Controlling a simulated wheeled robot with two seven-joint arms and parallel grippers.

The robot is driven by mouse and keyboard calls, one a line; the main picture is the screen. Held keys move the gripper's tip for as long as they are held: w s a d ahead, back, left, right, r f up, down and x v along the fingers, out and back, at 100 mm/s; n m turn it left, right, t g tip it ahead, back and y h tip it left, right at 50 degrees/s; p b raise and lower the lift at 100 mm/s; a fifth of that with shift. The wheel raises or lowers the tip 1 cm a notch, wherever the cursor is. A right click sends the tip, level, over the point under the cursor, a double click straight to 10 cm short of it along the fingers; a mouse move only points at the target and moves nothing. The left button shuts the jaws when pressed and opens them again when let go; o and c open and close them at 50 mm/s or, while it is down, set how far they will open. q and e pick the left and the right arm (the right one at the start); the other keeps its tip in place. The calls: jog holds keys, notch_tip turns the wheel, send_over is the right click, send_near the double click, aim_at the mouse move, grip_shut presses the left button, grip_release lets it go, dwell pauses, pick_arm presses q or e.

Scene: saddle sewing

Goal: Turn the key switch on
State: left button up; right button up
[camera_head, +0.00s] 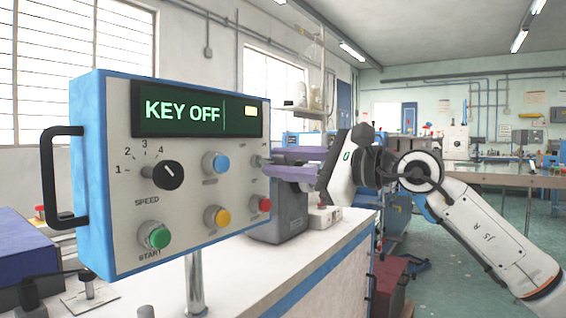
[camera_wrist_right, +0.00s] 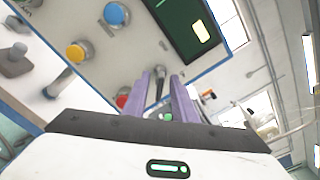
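The control box (camera_head: 190,180) stands on a metal post at the left. Its display (camera_head: 200,108) reads "KEY OFF" in green. A small metal key switch (camera_head: 257,160) sits at the right edge of the panel, partly hidden by my right gripper (camera_head: 266,162). The gripper's two purple fingers point at the panel, one above the other, with a gap between them. In the right wrist view, the key switch (camera_wrist_right: 160,72) shows between the tips of my right gripper (camera_wrist_right: 161,78). The fingers look apart, and contact with the key cannot be told. My left gripper is not in view.
The panel carries a black speed knob (camera_head: 168,175), a blue button (camera_head: 216,164), a yellow button (camera_head: 217,216), a red button (camera_head: 264,204) and a green start button (camera_head: 155,236). A grey machine part (camera_head: 280,220) stands on the white worktop (camera_head: 300,270) below my gripper.

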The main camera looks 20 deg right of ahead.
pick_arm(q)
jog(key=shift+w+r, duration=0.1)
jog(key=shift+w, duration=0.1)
pick_arm(e)
jog(key=c, duration=0.6)
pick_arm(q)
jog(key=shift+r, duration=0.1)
pick_arm(e)
grip_shut()
